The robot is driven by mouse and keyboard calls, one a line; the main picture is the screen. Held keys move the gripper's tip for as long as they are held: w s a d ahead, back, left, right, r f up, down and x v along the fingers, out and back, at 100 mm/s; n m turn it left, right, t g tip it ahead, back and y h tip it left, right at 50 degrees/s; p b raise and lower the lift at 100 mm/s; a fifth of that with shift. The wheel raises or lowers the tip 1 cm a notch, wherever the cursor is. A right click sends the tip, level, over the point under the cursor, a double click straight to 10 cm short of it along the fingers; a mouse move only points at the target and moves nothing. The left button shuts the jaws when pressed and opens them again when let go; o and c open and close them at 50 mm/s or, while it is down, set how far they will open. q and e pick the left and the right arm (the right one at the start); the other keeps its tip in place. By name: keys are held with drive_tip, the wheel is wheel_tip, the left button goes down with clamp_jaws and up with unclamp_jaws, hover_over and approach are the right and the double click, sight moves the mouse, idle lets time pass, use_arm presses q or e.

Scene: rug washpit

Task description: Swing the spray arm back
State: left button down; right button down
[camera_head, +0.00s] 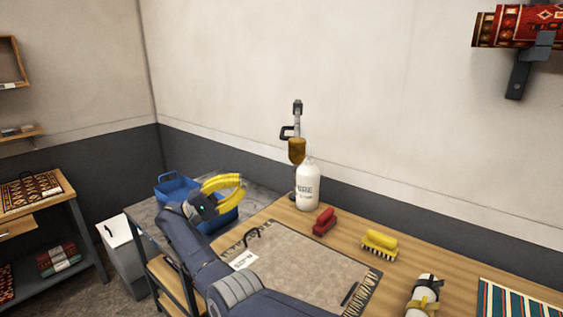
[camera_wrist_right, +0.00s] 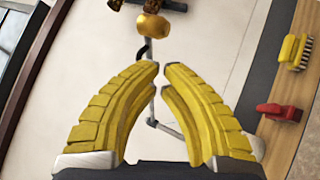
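In the head view a slim grey upright fixture (camera_head: 297,118) stands against the back wall, with a dark side handle and an amber part (camera_head: 297,151) below. It looks like the spray arm, but I cannot be sure. A white bottle (camera_head: 308,188) hides its lower part. My right gripper (camera_head: 240,181) is left of it, above the blue bin, apart from the fixture. A thin metal rod (camera_wrist_right: 151,105) and an amber bulb (camera_wrist_right: 152,25) show beyond the tips. My left gripper is not in view.
The blue bin (camera_head: 170,187) sits on a grey bench. On the wooden table are a red brush (camera_head: 324,221), a yellow brush (camera_head: 379,244), a grey mat (camera_head: 305,265) and a strapped white roll (camera_head: 424,293). A patterned rug roll (camera_head: 515,27) hangs on the wall.

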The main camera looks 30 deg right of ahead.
drive_tip(key=shift+d, duration=0.1)
drive_tip(key=x, duration=1.3)
drive_tip(key=shift+s+d+r, duration=0.2)
drive_tip(key=shift+d, duration=0.1)
drive_tip(key=shift+s+d, duration=0.1)
